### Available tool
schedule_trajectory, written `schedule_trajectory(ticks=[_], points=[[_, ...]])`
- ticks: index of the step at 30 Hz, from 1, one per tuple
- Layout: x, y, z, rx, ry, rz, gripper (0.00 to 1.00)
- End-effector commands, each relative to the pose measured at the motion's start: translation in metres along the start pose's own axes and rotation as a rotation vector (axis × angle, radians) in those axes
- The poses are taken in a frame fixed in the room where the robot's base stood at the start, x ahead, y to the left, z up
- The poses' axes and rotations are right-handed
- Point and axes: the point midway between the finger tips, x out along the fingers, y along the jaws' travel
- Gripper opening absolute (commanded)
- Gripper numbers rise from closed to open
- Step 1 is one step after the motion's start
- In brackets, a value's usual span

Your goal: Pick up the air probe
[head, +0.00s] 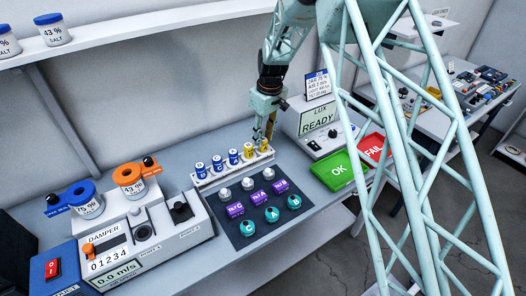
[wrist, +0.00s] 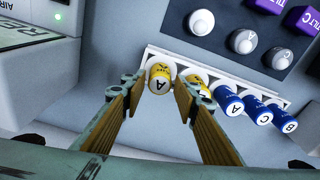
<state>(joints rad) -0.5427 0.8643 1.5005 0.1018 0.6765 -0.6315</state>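A white rack (head: 211,180) holds a row of small capped cylinders, several blue (head: 217,164) and two yellow. I cannot read which one is marked as the air probe. In the wrist view, the end yellow cylinder (wrist: 158,76), lettered A, stands between the fingers of my gripper (wrist: 157,92). The second yellow cylinder (wrist: 201,90) is partly hidden behind the right finger. My gripper (head: 264,139) is open and points down over the yellow end of the rack in the head view. Its fingers show gaps beside the lettered cylinder.
A dark mat (head: 246,232) with white, purple and teal pieces lies in front of the rack. The green OK tray (head: 338,172) and red FAIL tray (head: 374,148) are to the right. The LUX box (head: 318,122) stands close beside my gripper. The damper unit (head: 148,240) is left.

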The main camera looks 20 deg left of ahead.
Motion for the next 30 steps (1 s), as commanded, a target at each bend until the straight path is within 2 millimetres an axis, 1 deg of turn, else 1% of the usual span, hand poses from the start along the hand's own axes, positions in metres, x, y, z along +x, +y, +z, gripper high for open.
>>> schedule_trajectory(ticks=[3, 9, 27, 30], points=[[0.013, 0.0, 0.0, 0.0, -0.002, -0.001, 0.28], [0.025, 0.0, 0.0, 0.0, 0.0, 0.0, 0.28], [0.026, 0.0, 0.0, 0.0, 0.0, 0.0, 0.28], [0.026, 0.0, 0.0, 0.0, 0.0, 0.0, 0.19]])
